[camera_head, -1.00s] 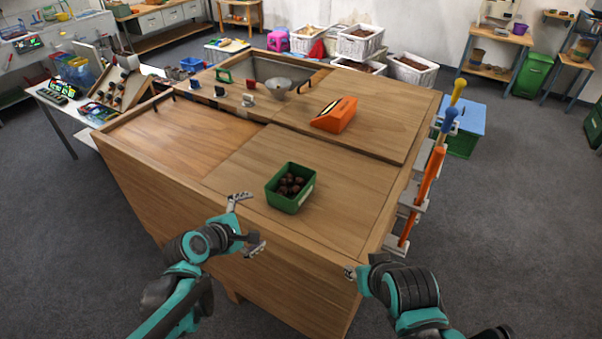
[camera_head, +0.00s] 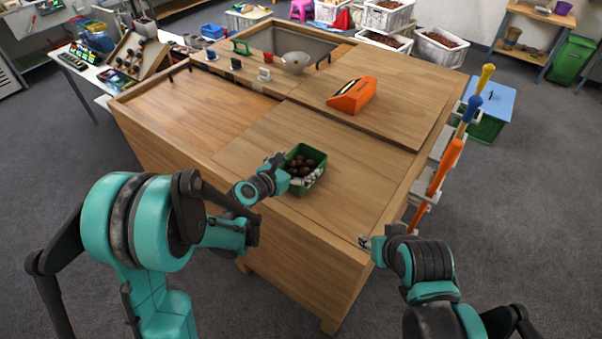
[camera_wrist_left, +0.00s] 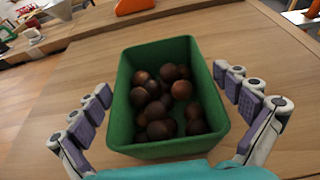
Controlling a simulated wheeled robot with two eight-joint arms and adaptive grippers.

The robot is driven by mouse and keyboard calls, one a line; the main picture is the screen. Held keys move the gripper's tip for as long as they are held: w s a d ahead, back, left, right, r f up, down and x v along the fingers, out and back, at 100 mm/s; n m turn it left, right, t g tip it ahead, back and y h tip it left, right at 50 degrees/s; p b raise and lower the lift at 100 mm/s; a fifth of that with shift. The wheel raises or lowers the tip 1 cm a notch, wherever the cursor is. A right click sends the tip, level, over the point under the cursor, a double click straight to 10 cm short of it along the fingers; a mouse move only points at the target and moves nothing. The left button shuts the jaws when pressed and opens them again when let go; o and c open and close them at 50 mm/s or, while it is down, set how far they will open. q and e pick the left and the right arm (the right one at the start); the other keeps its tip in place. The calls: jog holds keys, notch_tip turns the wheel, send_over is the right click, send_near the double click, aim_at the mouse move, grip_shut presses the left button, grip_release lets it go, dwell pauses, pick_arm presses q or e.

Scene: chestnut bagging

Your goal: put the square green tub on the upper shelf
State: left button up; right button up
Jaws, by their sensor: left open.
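The square green tub (camera_head: 319,180) stands upright on the wooden worktop, near its front edge, with several brown chestnuts (camera_head: 304,163) in it. In the left wrist view the tub (camera_wrist_left: 125,115) fills the middle, chestnuts at its bottom. My left gripper (camera_head: 294,172) is at the tub, one finger on either side of it. In the left wrist view the open fingers of the left gripper (camera_wrist_left: 172,115) flank the tub, with a gap visible on each side. My right gripper (camera_head: 365,242) is at the worktop's front right corner, away from the tub; its opening is too small to judge.
The wooden worktop (camera_head: 230,125) is clear around the tub. An orange box (camera_head: 352,95) lies behind it. A metal bowl (camera_head: 295,62) stands farther back. Tools with blue and orange handles (camera_head: 446,165) hang at the right side. White crates (camera_head: 440,47) stand behind the bench.

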pick_arm(q)
jog(key=shift+x, duration=0.9)
jog(key=shift+s+a, duration=0.1)
jog(key=shift+c, duration=0.6)
jog(key=c, duration=1.3)
jog(key=shift+r, duration=0.1)
